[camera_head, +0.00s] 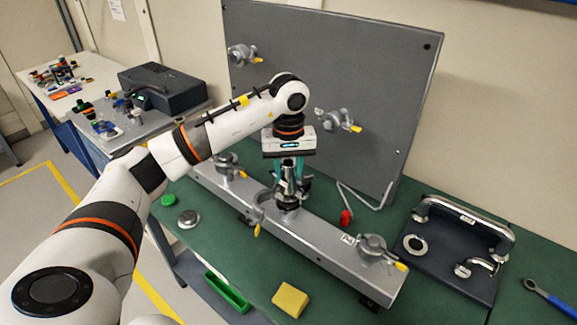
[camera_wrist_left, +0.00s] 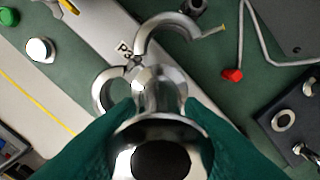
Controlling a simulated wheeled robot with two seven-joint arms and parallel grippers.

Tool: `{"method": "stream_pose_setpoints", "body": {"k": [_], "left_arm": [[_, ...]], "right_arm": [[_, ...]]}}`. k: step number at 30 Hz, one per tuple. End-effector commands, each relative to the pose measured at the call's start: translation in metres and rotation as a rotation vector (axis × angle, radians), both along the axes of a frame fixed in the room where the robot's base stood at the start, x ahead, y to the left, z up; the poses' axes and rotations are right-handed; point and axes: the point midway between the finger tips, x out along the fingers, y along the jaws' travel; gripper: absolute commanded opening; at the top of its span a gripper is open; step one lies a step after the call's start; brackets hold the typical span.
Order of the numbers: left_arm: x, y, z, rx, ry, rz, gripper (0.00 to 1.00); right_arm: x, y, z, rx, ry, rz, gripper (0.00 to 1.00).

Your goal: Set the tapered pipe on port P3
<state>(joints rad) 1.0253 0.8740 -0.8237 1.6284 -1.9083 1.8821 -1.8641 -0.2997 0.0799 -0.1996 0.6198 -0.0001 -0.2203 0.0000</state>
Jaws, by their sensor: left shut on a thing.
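My left gripper (camera_head: 290,172) is shut on the shiny metal tapered pipe (camera_head: 287,185), which hangs upright with its narrower part downward. In the left wrist view, the gripper's teal fingers (camera_wrist_left: 158,125) grip both sides of the pipe (camera_wrist_left: 160,88), its wide round mouth facing the camera. Port P3 (camera_head: 288,207) is on the grey beam directly below the pipe; its label (camera_wrist_left: 124,48) shows in the wrist view. Its clamp (camera_wrist_left: 168,32) stands open, its halves spread beside the pipe. I cannot tell whether the pipe's lower end touches the port. My right gripper is not in view.
Other clamped ports sit on the beam, one at the right end (camera_head: 372,248). A grey upright panel (camera_head: 350,70) stands behind.

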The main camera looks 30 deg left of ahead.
Motion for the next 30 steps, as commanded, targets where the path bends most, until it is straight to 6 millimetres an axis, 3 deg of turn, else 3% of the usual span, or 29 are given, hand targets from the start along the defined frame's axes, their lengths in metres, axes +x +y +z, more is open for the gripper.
{"method": "stream_pose_setpoints", "body": {"k": [30], "left_arm": [[0.0001, 0.0002, -0.0088, 0.000, 0.000, 0.000, 0.08]], "right_arm": [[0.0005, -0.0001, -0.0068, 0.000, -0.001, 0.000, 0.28]]}}
